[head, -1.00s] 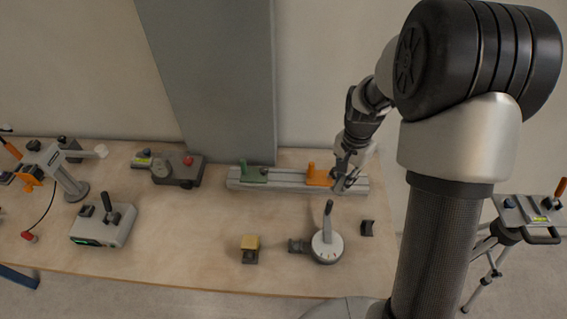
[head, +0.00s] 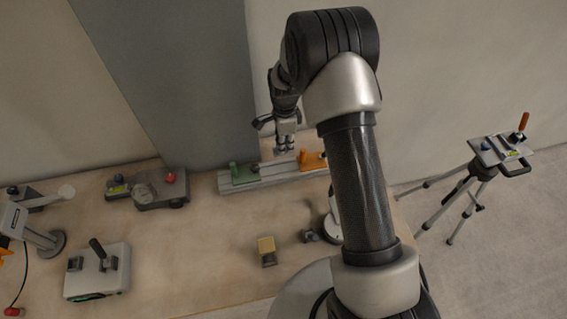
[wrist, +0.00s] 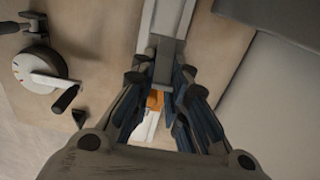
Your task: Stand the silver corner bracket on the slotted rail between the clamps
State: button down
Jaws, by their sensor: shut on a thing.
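The slotted rail (head: 276,173) lies along the back of the bench. A green clamp (head: 243,174) is on its left part and an orange clamp (head: 312,160) further right, partly behind my arm. My gripper (head: 285,140) appears over the gap between the clamps, raised above the rail. It is shut on the silver corner bracket (wrist: 168,52), a grey piece sticking out past the fingertips in the wrist view. There the rail (wrist: 161,14) runs behind it, and the orange clamp (wrist: 154,100) shows between the fingers. The bracket's far side is hidden.
A round dial fixture with a lever (wrist: 40,70) stands beside the rail. Control boxes (head: 98,272) are at left, a tall grey panel (head: 175,75) behind the rail, and a tripod (head: 485,170) off the right end.

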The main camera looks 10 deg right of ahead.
aim_at(284, 168)
notch_tip(284, 168, down, 10)
jog(key=shift+f+b, duration=0.1)
jog(key=shift+b, duration=0.5)
jog(key=shift+f, duration=0.2)
jog(key=c, duration=1.6)
grip_release()
jog(key=shift+r, duration=0.2)
